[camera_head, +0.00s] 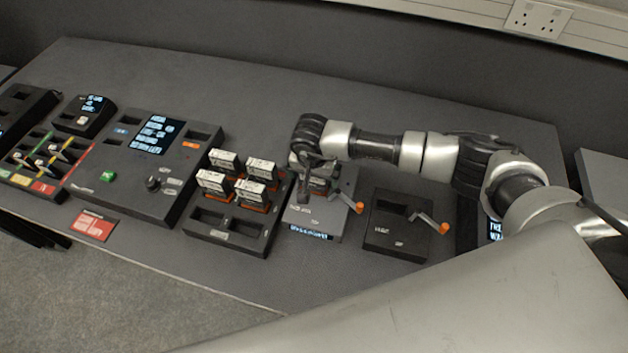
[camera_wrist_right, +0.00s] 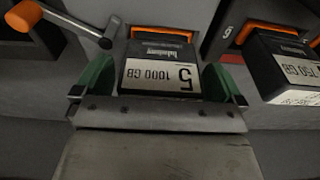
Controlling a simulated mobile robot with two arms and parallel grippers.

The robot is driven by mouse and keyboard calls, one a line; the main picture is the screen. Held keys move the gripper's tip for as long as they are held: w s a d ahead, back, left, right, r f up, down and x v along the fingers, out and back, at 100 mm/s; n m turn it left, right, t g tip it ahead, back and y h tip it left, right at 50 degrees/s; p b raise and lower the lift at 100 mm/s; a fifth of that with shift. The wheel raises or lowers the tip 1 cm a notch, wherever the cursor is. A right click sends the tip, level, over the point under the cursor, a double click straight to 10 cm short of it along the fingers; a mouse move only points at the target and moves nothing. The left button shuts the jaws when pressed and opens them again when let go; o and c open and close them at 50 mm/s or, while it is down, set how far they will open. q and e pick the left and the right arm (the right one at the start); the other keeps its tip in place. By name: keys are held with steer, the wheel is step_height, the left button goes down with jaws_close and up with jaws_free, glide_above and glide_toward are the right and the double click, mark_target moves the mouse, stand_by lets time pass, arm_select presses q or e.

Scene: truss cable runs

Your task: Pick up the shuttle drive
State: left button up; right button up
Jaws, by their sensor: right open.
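The drive in the grey dock, a dark block with a white label reading "5 1000 GB" and an orange part at its far end, shows in the right wrist view (camera_wrist_right: 158,72). I take it to be the shuttle drive. In the head view it is mostly hidden under my right gripper (camera_head: 316,166). The dock (camera_head: 313,216) has a crank with an orange knob (camera_head: 359,207). In the wrist view, the green-padded fingers of my right gripper (camera_wrist_right: 157,82) are open, one on each side of the drive. I cannot tell whether they touch it. My left gripper is not in view.
A black rack (camera_head: 225,237) holding several labelled drives stands left of the dock. A second black dock (camera_head: 390,245) with an orange-knobbed crank (camera_head: 442,228) stands to the right. A console (camera_head: 135,200) and a red card (camera_head: 93,225) are farther left. The table behind is clear.

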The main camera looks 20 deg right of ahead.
steer(key=c, duration=1.2)
